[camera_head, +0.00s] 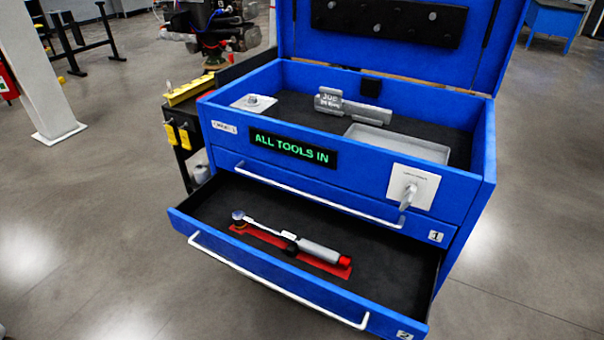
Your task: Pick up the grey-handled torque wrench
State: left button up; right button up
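The grey-handled torque wrench (293,239) lies in the open lower drawer (393,262) of a blue tool chest (360,180). Its round head points to the left and its thick grey handle with a red end points to the lower right. It rests over a red outline patch (262,236) on the dark drawer liner. Neither of my grippers is in the head view.
The drawer front carries a white bar handle (270,282). The upper drawer (300,193) is shut. The chest lid (400,30) is raised, above a grey tray (400,143) and a metal name plate (345,103). Bare floor lies left and right.

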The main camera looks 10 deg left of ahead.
aim_at(322, 252)
jog(key=j+z, duration=0.35)
jog(key=j, duration=0.2)
jog(key=j+z, duration=0.35)
jog(key=j, duration=0.2)
jog(key=k+j+z, duration=0.15)
jog(key=j+z, duration=0.2)
jog(key=j, duration=0.15)
